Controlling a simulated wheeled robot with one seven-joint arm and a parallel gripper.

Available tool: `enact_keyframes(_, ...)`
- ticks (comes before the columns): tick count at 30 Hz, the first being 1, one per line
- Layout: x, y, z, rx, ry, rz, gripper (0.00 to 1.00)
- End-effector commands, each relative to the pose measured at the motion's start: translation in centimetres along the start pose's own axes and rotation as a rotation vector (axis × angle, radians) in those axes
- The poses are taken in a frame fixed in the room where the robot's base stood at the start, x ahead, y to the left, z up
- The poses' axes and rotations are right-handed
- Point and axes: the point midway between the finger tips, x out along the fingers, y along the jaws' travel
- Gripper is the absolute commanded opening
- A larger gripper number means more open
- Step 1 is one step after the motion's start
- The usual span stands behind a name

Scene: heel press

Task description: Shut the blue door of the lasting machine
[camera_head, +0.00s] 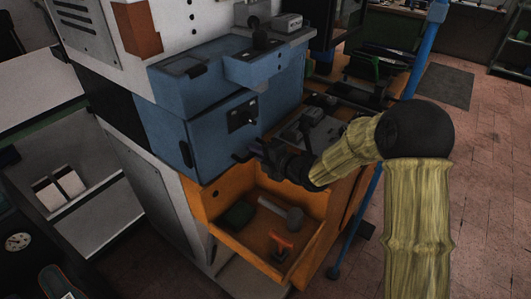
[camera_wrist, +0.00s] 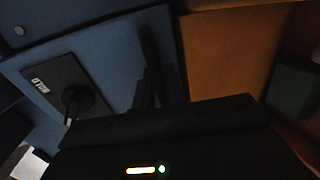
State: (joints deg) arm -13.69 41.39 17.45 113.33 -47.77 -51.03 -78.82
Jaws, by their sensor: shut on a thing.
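The blue door (camera_head: 222,132) is on the front of the lasting machine, above an orange open drawer. It carries a black plate with a knob (camera_head: 241,117), which also shows in the wrist view (camera_wrist: 72,92). A dark bar handle (camera_wrist: 150,55) stands near the door's edge. My gripper (camera_head: 257,150) is at the door's lower right and is shut on this handle; the dark fingers hide part of the grip. I cannot tell whether a narrow gap is left along the door's edge.
A blue post (camera_head: 373,185) stands close to my arm. Tiled floor to the right is mostly clear.

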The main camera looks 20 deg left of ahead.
Motion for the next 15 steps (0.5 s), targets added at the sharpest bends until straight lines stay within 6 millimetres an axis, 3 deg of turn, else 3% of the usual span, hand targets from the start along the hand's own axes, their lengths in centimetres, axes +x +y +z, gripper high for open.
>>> enact_keyframes(8,0.05,-0.11,-0.07,-0.001,0.004,-0.003,0.0)
enact_keyframes(9,0.05,-0.11,-0.06,-0.001,0.003,-0.003,0.14)
enact_keyframes(11,0.04,-0.11,-0.05,-0.001,0.003,-0.003,0.26)
enact_keyframes(15,0.04,-0.07,-0.05,-0.001,0.003,-0.002,0.3)
